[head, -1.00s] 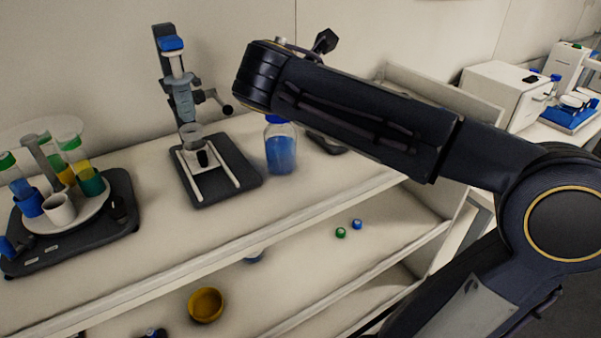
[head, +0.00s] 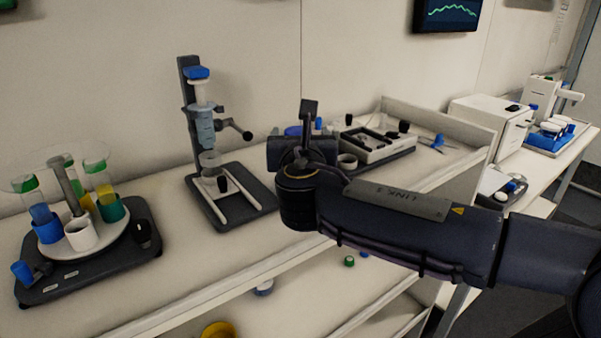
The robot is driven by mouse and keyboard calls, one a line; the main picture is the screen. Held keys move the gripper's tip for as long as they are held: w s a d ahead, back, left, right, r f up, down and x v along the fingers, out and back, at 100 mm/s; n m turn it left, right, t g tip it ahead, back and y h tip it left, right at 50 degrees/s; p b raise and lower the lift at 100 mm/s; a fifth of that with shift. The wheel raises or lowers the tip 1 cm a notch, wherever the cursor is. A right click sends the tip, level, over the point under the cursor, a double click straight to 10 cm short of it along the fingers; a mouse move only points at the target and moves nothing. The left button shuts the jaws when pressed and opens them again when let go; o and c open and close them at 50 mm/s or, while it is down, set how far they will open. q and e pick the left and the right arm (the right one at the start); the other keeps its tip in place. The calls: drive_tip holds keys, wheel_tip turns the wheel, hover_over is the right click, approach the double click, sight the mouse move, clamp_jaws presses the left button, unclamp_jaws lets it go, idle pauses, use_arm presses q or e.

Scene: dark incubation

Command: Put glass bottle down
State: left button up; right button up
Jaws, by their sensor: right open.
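The glass bottle is mostly hidden behind my right arm. Only a bit of blue (head: 293,130), which looks like its top, shows just behind the gripper, on the bench right of the dark-based stand. My right gripper (head: 307,134) is open and close to that blue part in the picture. I cannot tell whether the fingers are around the bottle or touch it. My left gripper is not in view.
A stand with a blue-topped syringe-like column (head: 232,198) is left of my gripper. A round tube rack (head: 110,234) is at far left. A tray device (head: 376,150) is behind right. A lower shelf holds a yellow bowl (head: 218,330).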

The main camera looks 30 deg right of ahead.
sight(298, 127)
drive_tip(key=x, duration=0.3)
drive_tip(key=p+x, duration=0.1)
drive_tip(key=x, duration=0.1)
drive_tip(key=shift+w+f, duration=0.25)
drive_tip(key=shift+w, duration=0.15)
drive_tip(key=shift+c, duration=0.2)
clamp_jaws()
